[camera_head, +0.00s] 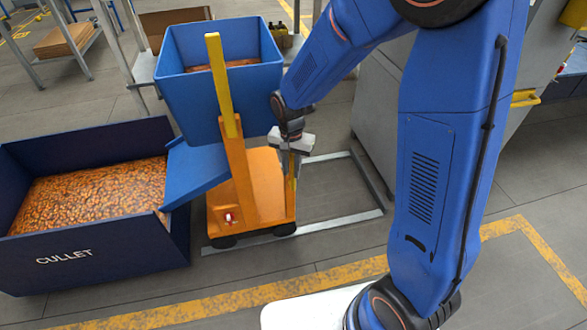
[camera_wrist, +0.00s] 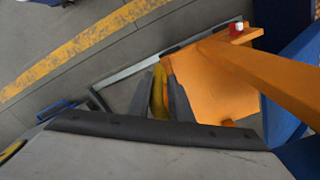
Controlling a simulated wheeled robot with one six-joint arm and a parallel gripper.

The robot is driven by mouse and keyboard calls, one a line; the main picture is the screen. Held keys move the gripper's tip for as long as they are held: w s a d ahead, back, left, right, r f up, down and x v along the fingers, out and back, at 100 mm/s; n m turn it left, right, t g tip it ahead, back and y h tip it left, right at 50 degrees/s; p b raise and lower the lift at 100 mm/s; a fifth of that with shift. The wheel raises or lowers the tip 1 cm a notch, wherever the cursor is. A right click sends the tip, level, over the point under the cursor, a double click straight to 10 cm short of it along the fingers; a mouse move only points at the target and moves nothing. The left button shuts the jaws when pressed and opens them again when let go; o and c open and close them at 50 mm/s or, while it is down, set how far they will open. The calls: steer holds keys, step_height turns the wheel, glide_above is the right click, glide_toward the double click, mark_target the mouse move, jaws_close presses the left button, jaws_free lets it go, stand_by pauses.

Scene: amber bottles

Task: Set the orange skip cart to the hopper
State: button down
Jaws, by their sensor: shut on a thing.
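The orange skip cart (camera_head: 262,185) stands on dark wheels at the centre of the head view, with a yellow-topped upright post (camera_head: 221,85). A blue tub (camera_head: 180,98) with brown contents stands behind the post; a sloping blue chute (camera_head: 195,172) reaches left toward the navy hopper marked CULLET (camera_head: 65,258), full of amber pieces. My gripper (camera_head: 291,160) is shut on a slim yellow upright handle at the cart's right side. In the wrist view the handle (camera_wrist: 158,90) is between the fingers, beside the orange deck (camera_wrist: 205,85). The fingertips are partly hidden in the head view.
A pale floor frame (camera_head: 340,221) lies under and right of the cart, with bare floor inside it. A grey machine (camera_head: 375,115) stands to the right. Yellow floor lines (camera_head: 230,310) run in front. Tables stand at the back left.

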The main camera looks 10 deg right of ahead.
steer(key=shift+w, duration=0.1)
steer(key=c, duration=1.7)
jaws_free()
steer(key=shift+c, duration=0.2)
steer(key=shift+r, duration=0.1)
step_height(320, 180, up, 17)
steer(key=shift+r, duration=0.1)
steer(key=s+d+r+n+t, duration=0.25)
steer(key=s+d+r, duration=0.35)
steer(key=s+d, duration=0.45)
steer(key=s+d+n+t, duration=0.2)
steer(key=s+d, duration=0.4)
steer(key=s, duration=0.8)
steer(key=shift+d+f+n, duration=0.25)
steer(key=shift+f+n, duration=0.2)
steer(key=shift+n, duration=0.4)
